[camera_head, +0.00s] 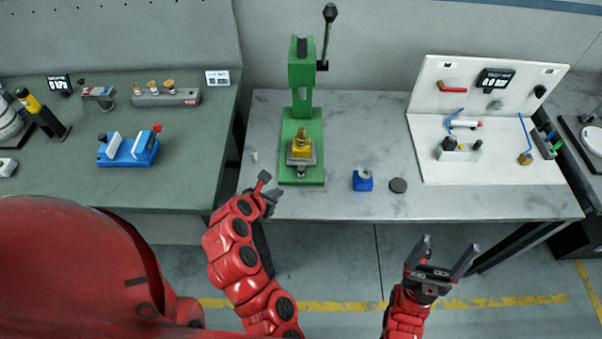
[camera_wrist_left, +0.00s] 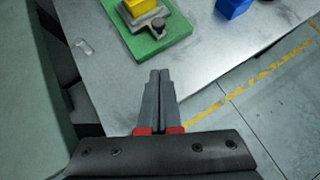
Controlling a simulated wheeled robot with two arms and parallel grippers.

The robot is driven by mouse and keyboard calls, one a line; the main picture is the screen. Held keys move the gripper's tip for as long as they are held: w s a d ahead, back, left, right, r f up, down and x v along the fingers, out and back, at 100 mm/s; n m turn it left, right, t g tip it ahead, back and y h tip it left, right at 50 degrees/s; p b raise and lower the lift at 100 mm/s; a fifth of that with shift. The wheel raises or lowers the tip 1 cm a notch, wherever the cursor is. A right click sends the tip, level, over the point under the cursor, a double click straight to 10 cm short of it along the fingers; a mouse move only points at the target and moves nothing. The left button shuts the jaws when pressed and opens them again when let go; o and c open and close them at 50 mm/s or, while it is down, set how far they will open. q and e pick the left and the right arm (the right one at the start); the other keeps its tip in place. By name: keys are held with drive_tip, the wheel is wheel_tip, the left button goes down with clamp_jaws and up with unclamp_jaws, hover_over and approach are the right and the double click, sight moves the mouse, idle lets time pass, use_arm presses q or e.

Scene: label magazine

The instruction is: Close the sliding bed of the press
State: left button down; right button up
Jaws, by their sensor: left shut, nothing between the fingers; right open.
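The green press (camera_head: 301,75) stands on the grey table with its black lever (camera_head: 327,35) raised at the upper right. Its sliding bed (camera_head: 300,164) carries a yellow block (camera_head: 301,146) and sits at the front of the green base. The bed's dark front knob (camera_wrist_left: 158,23) shows in the left wrist view beside the yellow block (camera_wrist_left: 138,7). My left gripper (camera_head: 270,187) is shut and empty, just left of and in front of the base, apart from the bed; its fingers (camera_wrist_left: 160,75) point toward the knob. My right gripper (camera_head: 445,252) is open and empty in front of the table.
A blue block (camera_head: 362,180) and a dark disc (camera_head: 398,185) lie right of the press. A small clear piece (camera_head: 254,156) lies left of it. A white test board (camera_head: 472,160) stands at the right. A green bench with a blue vise (camera_head: 128,149) is at the left.

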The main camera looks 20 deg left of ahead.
use_arm(q)
drive_tip(key=b+x, duration=0.1)
drive_tip(key=b, duration=0.1)
drive_tip(key=b+x, duration=0.2)
drive_tip(key=b, duration=0.1)
drive_tip(key=b+x, duration=0.2)
drive_tip(key=shift+s+f+b, duration=0.15)
drive_tip(key=shift+f+b, duration=0.2)
drive_tip(key=shift+b, duration=0.05)
drive_tip(key=x, duration=0.2)
drive_tip(key=shift+w+d+f, duration=0.1)
drive_tip(key=shift+w, duration=0.2)
drive_tip(key=w, duration=0.1)
drive_tip(key=w+p, duration=0.1)
drive_tip(key=w+f+p, duration=0.1)
drive_tip(key=w, duration=0.1)
drive_tip(key=shift+d, duration=0.35)
drive_tip(key=shift+w+d+f, duration=0.15)
drive_tip(key=shift+w+d, duration=0.05)
drive_tip(key=shift+w, duration=0.6)
